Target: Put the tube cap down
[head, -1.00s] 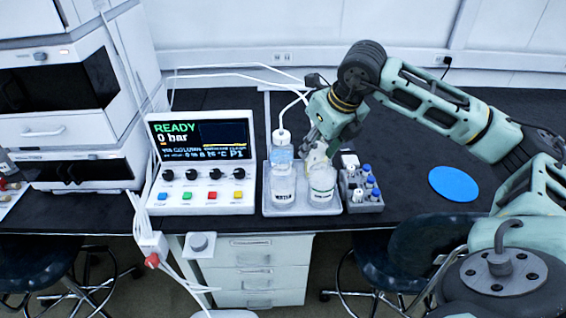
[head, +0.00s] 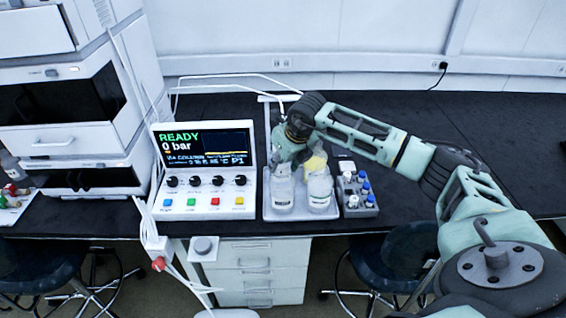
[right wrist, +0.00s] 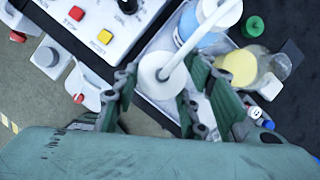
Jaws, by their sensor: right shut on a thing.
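The tube cap (right wrist: 152,78) is a round white disc with a white tube rising from it. In the right wrist view my right gripper (right wrist: 155,92) has its green fingers on both sides of it. In the head view this gripper (head: 288,152) is over the back left of the tray, behind the front left bottle, and its own arm hides the cap. A clear bottle (head: 282,193) and a white-labelled bottle (head: 319,191) stand upright at the tray's front. A yellow-topped item (right wrist: 238,67) is behind them. A bottle with blue liquid (right wrist: 188,27) shows beside the cap. My left gripper is not in view.
The grey tray (head: 328,213) stands between the control unit (head: 203,171) and a rack of small vials (head: 357,204). A green cap (right wrist: 252,27) lies on the dark bench. White tubing arches behind the tray. Bench room at the right is partly hidden by my arm.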

